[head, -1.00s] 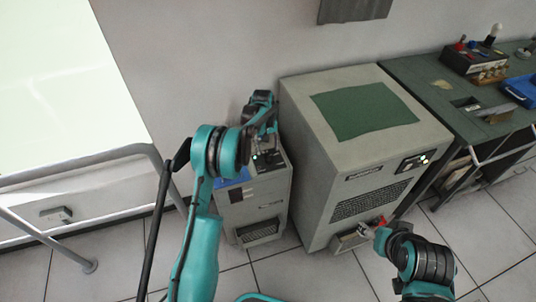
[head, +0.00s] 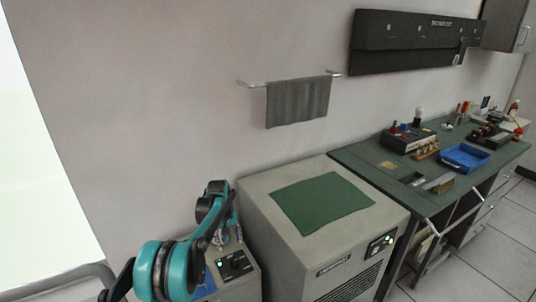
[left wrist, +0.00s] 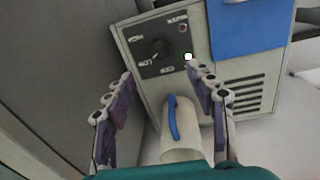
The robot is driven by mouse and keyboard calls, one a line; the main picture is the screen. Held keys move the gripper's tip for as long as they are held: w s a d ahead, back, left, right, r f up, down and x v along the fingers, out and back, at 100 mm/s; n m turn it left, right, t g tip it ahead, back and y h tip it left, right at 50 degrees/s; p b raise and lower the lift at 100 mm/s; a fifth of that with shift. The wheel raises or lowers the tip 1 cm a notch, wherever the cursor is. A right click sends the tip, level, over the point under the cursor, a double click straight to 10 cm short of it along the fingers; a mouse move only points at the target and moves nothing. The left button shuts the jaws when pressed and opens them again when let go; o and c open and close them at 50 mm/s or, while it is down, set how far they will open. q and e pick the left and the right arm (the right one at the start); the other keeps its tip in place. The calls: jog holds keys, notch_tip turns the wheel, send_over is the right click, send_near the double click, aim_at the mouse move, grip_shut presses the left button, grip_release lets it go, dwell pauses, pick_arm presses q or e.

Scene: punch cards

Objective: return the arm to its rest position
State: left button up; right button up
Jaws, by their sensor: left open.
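My left arm comes in at the lower left of the head view. My left gripper (head: 221,238) is above the small grey cabinet (head: 243,272) and partly hidden behind my own arm. In the left wrist view the two purple-padded fingers of this gripper (left wrist: 160,74) are spread apart with nothing held between them. Beyond them is the cabinet's black control panel (left wrist: 155,46) with a knob. A pale cylinder with a blue strip (left wrist: 173,118) shows between the fingers, low in that view. My right gripper is outside both views.
A large grey machine (head: 258,212) with a green mat (head: 322,202) stands right of the small cabinet. A green workbench (head: 375,162) holds a blue tray (head: 464,158) and tools. A grey towel (head: 298,102) hangs on the wall. Tiled floor (head: 490,245) is clear at lower right.

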pick_arm(q)
jog(key=s+d+r+m+t, duration=0.2)
jog(key=s+r+m+t, duration=0.1)
jog(key=s+r, duration=1.3)
jog(key=s+d+f+m+t, duration=0.1)
jog(key=s+d+m+t, duration=0.1)
jog(key=s, duration=1.8)
jog(key=shift+s+f+m+t+y, duration=0.3)
jog(key=shift+s+f+m+t, duration=0.15)
jog(key=shift+t, duration=0.45)
jog(key=shift+w, duration=0.1)
